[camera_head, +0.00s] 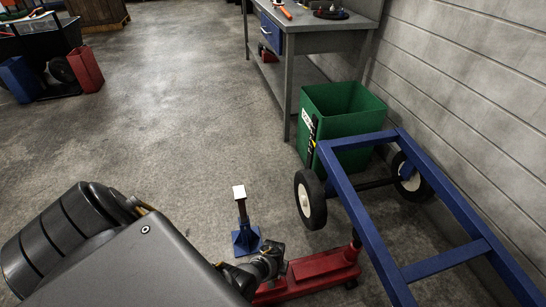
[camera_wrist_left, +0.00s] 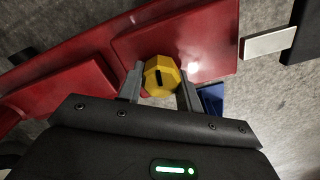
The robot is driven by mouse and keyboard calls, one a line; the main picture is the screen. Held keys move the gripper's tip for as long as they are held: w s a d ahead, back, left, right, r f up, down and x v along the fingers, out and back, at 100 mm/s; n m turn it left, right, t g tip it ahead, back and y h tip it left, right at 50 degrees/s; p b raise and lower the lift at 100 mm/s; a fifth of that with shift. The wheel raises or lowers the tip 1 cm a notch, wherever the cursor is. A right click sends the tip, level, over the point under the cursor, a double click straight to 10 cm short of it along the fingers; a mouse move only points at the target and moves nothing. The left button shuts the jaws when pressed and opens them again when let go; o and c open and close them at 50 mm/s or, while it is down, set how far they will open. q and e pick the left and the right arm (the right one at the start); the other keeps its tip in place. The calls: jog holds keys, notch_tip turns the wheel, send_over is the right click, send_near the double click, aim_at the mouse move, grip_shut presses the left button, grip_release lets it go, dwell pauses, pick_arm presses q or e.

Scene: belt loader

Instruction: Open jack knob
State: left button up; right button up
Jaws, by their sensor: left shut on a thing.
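The red floor jack (camera_head: 325,270) lies low on the concrete floor at the bottom of the head view. In the left wrist view its red body (camera_wrist_left: 65,68) crosses the upper part. The yellow faceted jack knob (camera_wrist_left: 161,76) has a dark slot in its face. My left gripper (camera_wrist_left: 160,90) is shut on the knob, with one finger on each side of it. In the head view my left gripper (camera_head: 270,262) is at the jack's left end, and the knob is hidden there.
A blue jack stand (camera_head: 245,239) with a white top stands just beyond my left gripper. A blue wheeled frame (camera_head: 360,215) is right of the jack. A green bin (camera_head: 340,105) and a grey workbench (camera_head: 290,75) stand behind. The floor at left is mostly clear.

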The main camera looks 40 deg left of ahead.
pick_arm(q)
jog(key=shift+w+r+n, duration=0.1)
jog(key=shift+w+n, duration=0.1)
jog(key=shift+n, duration=0.4)
jog(key=shift+a+n, duration=0.1)
jog(key=shift+n, duration=0.2)
jog(key=o, duration=0.7)
jog(key=shift+o, duration=1.4)
jog(key=shift+s, duration=0.1)
